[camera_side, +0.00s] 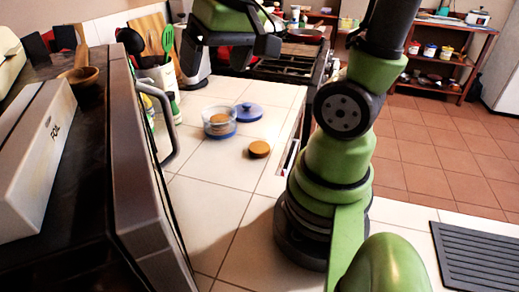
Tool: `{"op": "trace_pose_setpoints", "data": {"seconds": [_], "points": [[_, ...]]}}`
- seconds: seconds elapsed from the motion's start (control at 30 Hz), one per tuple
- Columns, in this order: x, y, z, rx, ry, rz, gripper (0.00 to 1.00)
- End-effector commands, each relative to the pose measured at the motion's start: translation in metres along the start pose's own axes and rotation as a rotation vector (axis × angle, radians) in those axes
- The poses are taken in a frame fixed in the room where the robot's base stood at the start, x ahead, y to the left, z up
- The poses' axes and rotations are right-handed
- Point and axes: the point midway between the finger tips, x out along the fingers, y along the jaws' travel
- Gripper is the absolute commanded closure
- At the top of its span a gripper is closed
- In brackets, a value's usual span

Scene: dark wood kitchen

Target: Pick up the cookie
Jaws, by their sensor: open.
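A round brown cookie (259,149) lies flat on the white tiled counter, in front of the blue lid and to the right of the jar. A clear jar (210,130) with a blue base stands behind and left of it, with brown cookies inside. A blue lid with a knob (248,112) lies on the tiles beside the jar. My gripper (240,52) is at the top middle, above and behind the cookie and apart from it. It is open; its fingertips are dark against the background and partly hard to make out.
A dark appliance with a handle (160,125) walls off the left side of the counter. Utensils in a holder (162,75) stand at the back left. A stove (290,65) is behind. The tiles around the cookie are clear.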

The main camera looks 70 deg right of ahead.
Motion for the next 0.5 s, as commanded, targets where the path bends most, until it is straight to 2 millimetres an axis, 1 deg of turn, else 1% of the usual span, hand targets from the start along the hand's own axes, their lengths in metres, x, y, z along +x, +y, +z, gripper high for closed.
{"op": "trace_pose_setpoints", "data": {"seconds": [0.03,0.1,0.17,0.2,0.3,0.4,0.5], "points": [[0.017,0.015,-0.009,0.037,-0.041,0.047,0.13],[0.039,0.037,-0.019,0.073,-0.085,0.097,0.13],[0.058,0.057,-0.024,0.102,-0.126,0.135,0.13],[0.07,0.071,-0.025,0.123,-0.155,0.156,0.13],[0.1,0.105,-0.022,0.171,-0.222,0.196,0.13],[0.124,0.133,-0.015,0.205,-0.277,0.218,0.13],[0.14,0.151,-0.006,0.231,-0.316,0.228,0.13]]}}
